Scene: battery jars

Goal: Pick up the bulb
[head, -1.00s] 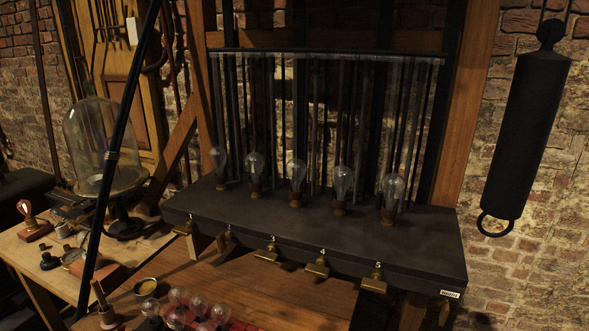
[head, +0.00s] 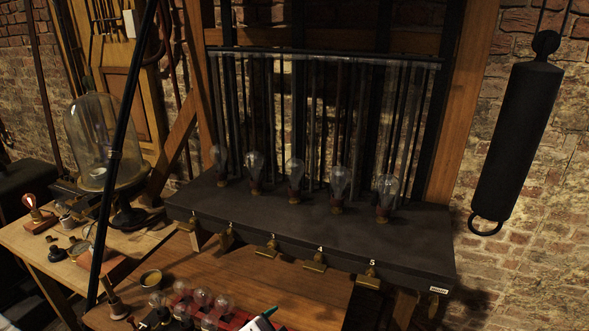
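Several clear glass bulbs stand upright in a row on a dark shelf (head: 320,222); one is the rightmost bulb (head: 386,190), behind the tag marked 5. More clear bulbs lie or stand close together in a red rack (head: 240,319) on the wooden bench, such as one bulb (head: 201,296); the bottom edge cuts this group. Which bulb is meant I cannot tell. Neither gripper is clearly in view. A small pale piece with a teal edge and dark tip (head: 262,318) shows at the bottom edge; I cannot tell what it is.
A black pole (head: 120,140) crosses the left foreground. A black cylinder (head: 517,125) hangs at the right. The bench (head: 310,298) right of the rack is clear.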

